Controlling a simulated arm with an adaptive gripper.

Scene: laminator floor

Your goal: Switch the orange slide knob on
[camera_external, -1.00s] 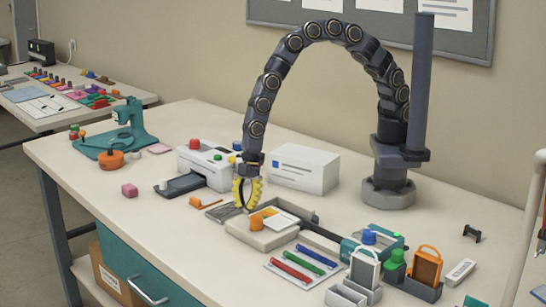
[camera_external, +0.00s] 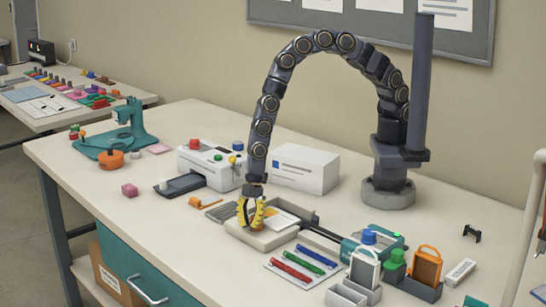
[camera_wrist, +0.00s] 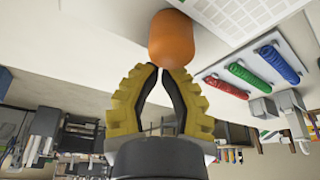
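The orange slide knob (camera_wrist: 172,40) is a rounded block just beyond my fingertips in the wrist view. My gripper (camera_wrist: 161,70) has two yellow ribbed fingers with dark inner pads. Their tips come almost together, with nothing visible between them. The knob lies past the tips, not between the pads; I cannot tell whether they touch it. In the external view my gripper (camera_external: 250,228) points down over the pale tray-like box (camera_external: 273,241), where its fingers largely cover the knob.
Red, green and blue pens (camera_external: 303,262) lie on a white sheet in front of the box. A white machine (camera_external: 208,164) with coloured buttons stands to the left behind my gripper. A white carton (camera_external: 303,170) is behind. The front left of the table is clear.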

